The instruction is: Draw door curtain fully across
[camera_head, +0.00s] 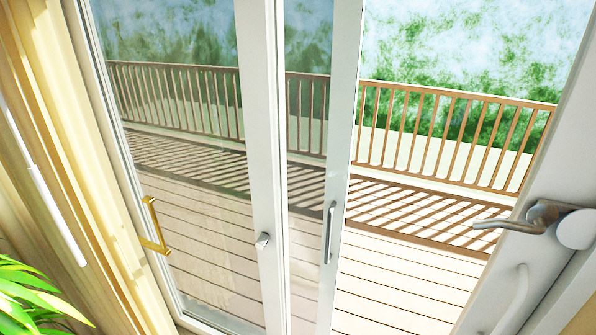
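The door curtain (75,130) is a pale yellow-beige cloth hanging in folds, gathered at the left edge of the view beside the glass door. A thin white rod (40,185) hangs along its folds. A brass-coloured hook or bracket (152,228) stands at the left door frame, next to the curtain's edge. The glass door (195,180) has white frames and is uncovered across the rest of the view. Neither of my grippers shows. The curtain's top and bottom are out of view.
A grey lever handle (545,218) sticks out from the white frame at right, with a pale curved handle (515,300) below it. A slim handle (329,232) is on the middle panel. Green plant leaves (35,295) stand at lower left. Outside are a deck and railing (450,130).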

